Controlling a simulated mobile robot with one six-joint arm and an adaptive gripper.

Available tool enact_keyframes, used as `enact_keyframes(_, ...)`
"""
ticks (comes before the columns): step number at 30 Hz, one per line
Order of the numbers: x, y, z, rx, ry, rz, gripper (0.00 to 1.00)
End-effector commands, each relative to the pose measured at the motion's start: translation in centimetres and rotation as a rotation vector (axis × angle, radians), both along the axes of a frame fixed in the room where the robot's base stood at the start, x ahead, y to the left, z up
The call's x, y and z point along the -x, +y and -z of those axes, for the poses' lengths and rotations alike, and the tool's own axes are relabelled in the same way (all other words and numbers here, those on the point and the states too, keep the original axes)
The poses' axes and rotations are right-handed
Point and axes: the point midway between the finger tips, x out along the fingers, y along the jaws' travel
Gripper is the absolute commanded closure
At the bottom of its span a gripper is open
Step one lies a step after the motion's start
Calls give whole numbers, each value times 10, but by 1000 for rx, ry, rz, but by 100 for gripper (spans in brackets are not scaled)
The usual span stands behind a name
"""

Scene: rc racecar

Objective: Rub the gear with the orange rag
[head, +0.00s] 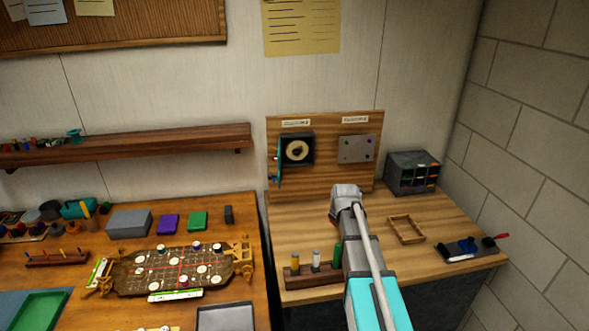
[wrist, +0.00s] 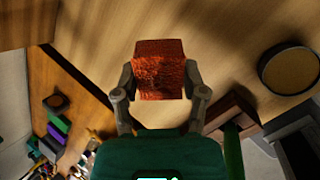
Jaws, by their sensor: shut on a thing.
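The orange rag (wrist: 160,68) is between the two fingers of my gripper (wrist: 160,80) in the wrist view, and the gripper is shut on it. A pale round part with a dark centre, which looks like the gear (head: 297,150), sits in a black square housing on the board's left half. It is up and to the left of my gripper and apart from it.
A wooden rack (head: 302,276) with bottles stands at the bench's front left. An empty wooden frame (head: 406,229), a grey organiser (head: 412,172) and a dark tray (head: 468,248) lie to the right. A grey plate (head: 356,149) is on the board's right half.

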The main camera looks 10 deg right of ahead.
Motion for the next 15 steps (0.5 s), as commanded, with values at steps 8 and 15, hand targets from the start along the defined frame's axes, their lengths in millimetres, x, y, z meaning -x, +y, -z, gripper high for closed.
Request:
enact_keyframes(8,-56,23,-28,56,-318,-20,82)
enact_keyframes(15,-100,49,-63,94,-596,-52,82)
